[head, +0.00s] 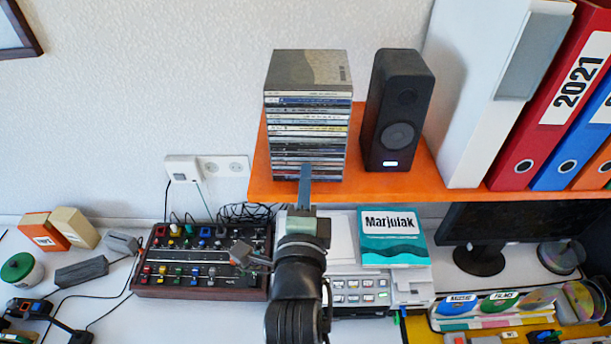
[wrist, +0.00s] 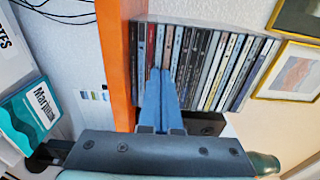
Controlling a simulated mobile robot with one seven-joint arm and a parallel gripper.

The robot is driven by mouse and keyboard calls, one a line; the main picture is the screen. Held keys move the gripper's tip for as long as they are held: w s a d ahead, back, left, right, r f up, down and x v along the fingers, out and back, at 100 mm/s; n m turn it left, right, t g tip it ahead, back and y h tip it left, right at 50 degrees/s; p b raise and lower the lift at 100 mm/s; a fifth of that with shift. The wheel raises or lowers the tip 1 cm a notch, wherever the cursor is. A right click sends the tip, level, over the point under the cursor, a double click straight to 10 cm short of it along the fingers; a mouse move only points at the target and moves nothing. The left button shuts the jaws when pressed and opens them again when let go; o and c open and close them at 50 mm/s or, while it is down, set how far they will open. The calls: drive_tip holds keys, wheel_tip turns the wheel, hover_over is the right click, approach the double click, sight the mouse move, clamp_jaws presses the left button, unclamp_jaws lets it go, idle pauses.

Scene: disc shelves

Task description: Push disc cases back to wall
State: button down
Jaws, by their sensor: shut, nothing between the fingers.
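A stack of disc cases (head: 307,120) lies flat at the left end of the orange shelf (head: 390,186), with the spines facing me. In the wrist view the disc cases (wrist: 225,62) appear turned sideways beside the orange shelf edge (wrist: 117,60). My gripper (head: 305,173) is shut and empty. Its blue fingers are in front of the lower cases in the head view, and in the wrist view the fingertips (wrist: 160,72) overlap the spines near the shelf. I cannot tell whether they touch. The back of the stack is hidden.
A black speaker (head: 397,110) stands just right of the stack. A white binder (head: 490,90) and a red binder (head: 550,100) stand farther right. Below are a mixer (head: 200,262), a printer (head: 360,292) and a teal book (head: 392,237). Wall is clear left of the stack.

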sight(307, 155)
drive_tip(key=w+b, duration=0.2)
drive_tip(key=w, duration=0.1)
drive_tip(key=w+b, duration=0.2)
drive_tip(key=shift+w+d+f, duration=0.15)
drive_tip(key=shift+w+d, duration=0.05)
drive_tip(key=shift+w, duration=0.4)
